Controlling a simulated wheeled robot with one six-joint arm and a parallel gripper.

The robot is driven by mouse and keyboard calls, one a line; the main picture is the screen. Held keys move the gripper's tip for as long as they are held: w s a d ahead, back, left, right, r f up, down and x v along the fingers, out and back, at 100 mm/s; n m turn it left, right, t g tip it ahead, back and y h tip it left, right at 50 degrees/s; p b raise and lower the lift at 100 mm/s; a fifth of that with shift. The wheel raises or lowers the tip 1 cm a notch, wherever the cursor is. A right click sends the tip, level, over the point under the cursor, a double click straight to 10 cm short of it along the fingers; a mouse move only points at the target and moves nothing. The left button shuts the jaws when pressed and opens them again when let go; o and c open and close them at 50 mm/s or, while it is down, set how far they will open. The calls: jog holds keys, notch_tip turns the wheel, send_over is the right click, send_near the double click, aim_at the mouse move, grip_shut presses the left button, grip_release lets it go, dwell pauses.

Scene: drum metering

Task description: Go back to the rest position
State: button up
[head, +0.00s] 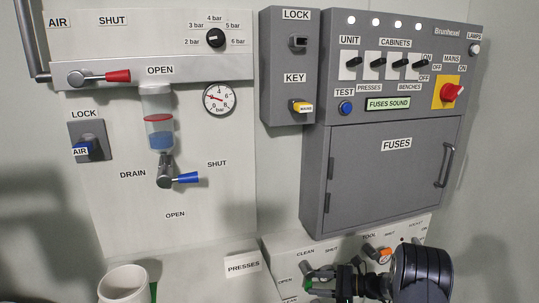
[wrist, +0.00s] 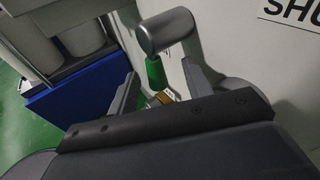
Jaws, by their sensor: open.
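My gripper (head: 322,283) is low in the head view, in front of the lower panel marked CLEAN and SHUT. In the wrist view, my gripper (wrist: 161,82) is open, with one finger on each side of a green lever handle (wrist: 155,70). The handle hangs below a grey cylindrical valve body (wrist: 165,30). I cannot tell whether either finger touches the handle. My arm covers part of the lower panel in the head view.
The grey fuse cabinet (head: 373,168) stands above my arm, with a red mains switch (head: 452,92). The air panel at left has a red lever (head: 117,76) and a blue lever (head: 186,178). A white container (head: 124,283) stands at lower left. A blue block (wrist: 75,103) lies left of my gripper.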

notch_tip(320, 180, up, 7)
jog(key=d+n+t+h+p, duration=0.1)
jog(key=n+h+p, duration=0.4)
jog(key=h+p, duration=0.8)
jog(key=shift+s+d+t+p, duration=0.3)
jog(key=shift+t+p, duration=0.1)
jog(key=shift+p, duration=0.15)
jog(key=shift+a+f, duration=0.1)
dwell(0.3)
